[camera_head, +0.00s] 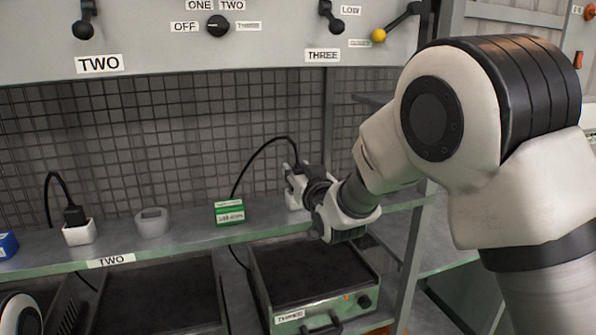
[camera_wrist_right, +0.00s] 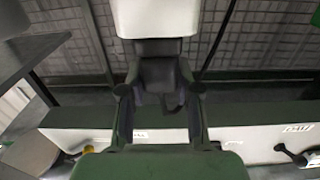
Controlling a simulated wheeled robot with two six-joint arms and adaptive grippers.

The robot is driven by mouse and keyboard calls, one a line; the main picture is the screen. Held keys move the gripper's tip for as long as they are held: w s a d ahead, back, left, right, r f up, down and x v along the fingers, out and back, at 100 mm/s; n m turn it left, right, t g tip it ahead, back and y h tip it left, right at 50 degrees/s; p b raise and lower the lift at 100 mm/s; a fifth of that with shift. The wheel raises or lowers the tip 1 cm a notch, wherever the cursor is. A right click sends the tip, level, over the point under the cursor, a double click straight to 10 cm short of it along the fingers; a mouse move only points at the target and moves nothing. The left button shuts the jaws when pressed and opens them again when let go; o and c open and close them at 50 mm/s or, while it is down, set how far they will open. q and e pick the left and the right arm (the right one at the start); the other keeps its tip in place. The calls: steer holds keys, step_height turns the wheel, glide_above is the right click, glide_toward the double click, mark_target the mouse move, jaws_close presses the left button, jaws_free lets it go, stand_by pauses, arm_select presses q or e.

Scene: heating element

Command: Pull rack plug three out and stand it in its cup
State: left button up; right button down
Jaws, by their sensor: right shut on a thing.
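My right gripper (camera_head: 303,181) reaches in from the right over the shelf and is shut on a black plug. In the right wrist view the plug (camera_wrist_right: 160,72) sits between the two fingers (camera_wrist_right: 160,92). A white block (camera_wrist_right: 165,17), seemingly the socket, lies right against the plug's far end; I cannot tell whether the plug is still seated in it. The white block (camera_head: 292,196) shows partly behind the gripper in the head view. A black cable (camera_head: 256,158) arcs from the gripper down to the shelf. Cup three is not clearly visible. My left gripper is out of view.
On the shelf (camera_head: 185,246) stand a green box (camera_head: 229,212), a grey cup (camera_head: 152,223) and another black plug (camera_head: 74,214) in a white socket (camera_head: 79,233). A blue box (camera_head: 8,246) is at far left. Hot plate three (camera_head: 352,303) lies below; the control panel (camera_head: 280,40) hangs above.

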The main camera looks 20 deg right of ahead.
steer(key=shift+f+b, duration=0.9)
steer(key=shift+f, duration=0.2)
steer(key=c, duration=0.7)
jaws_free()
steer(key=shift+s, duration=0.1)
steer(key=s, duration=1.1)
steer(key=shift+s+d, duration=0.2)
steer(key=shift+s, duration=0.2)
